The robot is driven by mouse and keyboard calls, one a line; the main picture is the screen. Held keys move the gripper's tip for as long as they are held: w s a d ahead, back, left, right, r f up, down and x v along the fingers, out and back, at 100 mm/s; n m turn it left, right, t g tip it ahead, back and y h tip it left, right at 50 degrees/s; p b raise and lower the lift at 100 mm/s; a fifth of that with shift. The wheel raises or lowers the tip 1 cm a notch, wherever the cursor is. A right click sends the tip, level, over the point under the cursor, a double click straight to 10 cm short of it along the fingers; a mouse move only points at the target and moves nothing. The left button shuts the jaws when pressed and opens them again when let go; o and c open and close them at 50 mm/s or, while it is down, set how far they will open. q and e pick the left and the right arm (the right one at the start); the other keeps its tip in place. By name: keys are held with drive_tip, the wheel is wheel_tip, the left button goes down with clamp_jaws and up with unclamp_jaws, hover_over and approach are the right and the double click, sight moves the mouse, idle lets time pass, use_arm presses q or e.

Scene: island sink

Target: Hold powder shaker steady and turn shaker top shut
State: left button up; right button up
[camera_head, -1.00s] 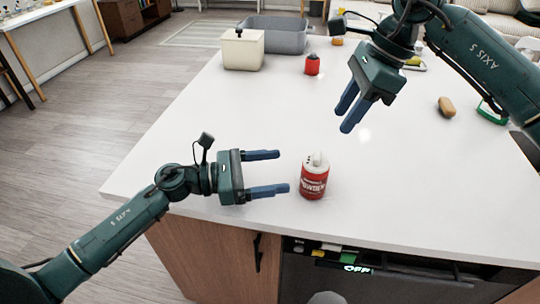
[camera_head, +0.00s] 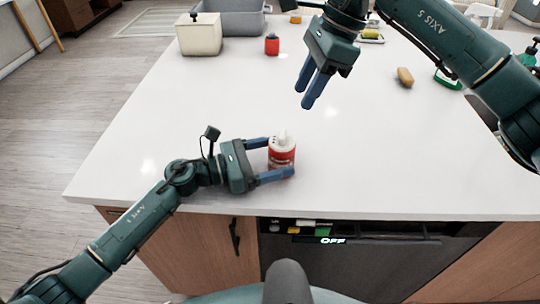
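The powder shaker (camera_head: 281,155), a red can with a white top, stands upright near the front edge of the white island counter. My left gripper (camera_head: 282,157) is low over the counter, with one blue finger on the far side of the shaker and one on the near side. The near finger hides part of the shaker's lower body. The fingers are about as far apart as before, and I cannot tell whether they touch it. My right gripper (camera_head: 304,96) is open and empty above the counter, behind and slightly right of the shaker, pointing down.
A cream canister (camera_head: 198,36), a grey basin (camera_head: 235,20) and a small red container (camera_head: 272,45) stand at the back left. A tan sponge-like item (camera_head: 405,77) and a green-edged object (camera_head: 447,79) lie at the right. The counter around the shaker is clear.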

use_arm(q)
drive_tip(key=c, duration=1.1)
use_arm(e)
drive_tip(key=shift+c, duration=0.2)
drive_tip(key=n+t+h, duration=0.4)
drive_tip(key=n, duration=0.9)
approach(282, 133)
drive_tip(key=s+v, duration=0.1)
drive_tip(key=v, duration=0.2)
drive_tip(key=n+t, duration=0.1)
drive_tip(key=n, duration=0.1)
drive_tip(key=x, duration=1.1)
drive_tip(key=shift+w+f, duration=0.1)
drive_tip(key=shift+f, duration=0.3)
drive_tip(key=shift+c, duration=0.4)
clamp_jaws()
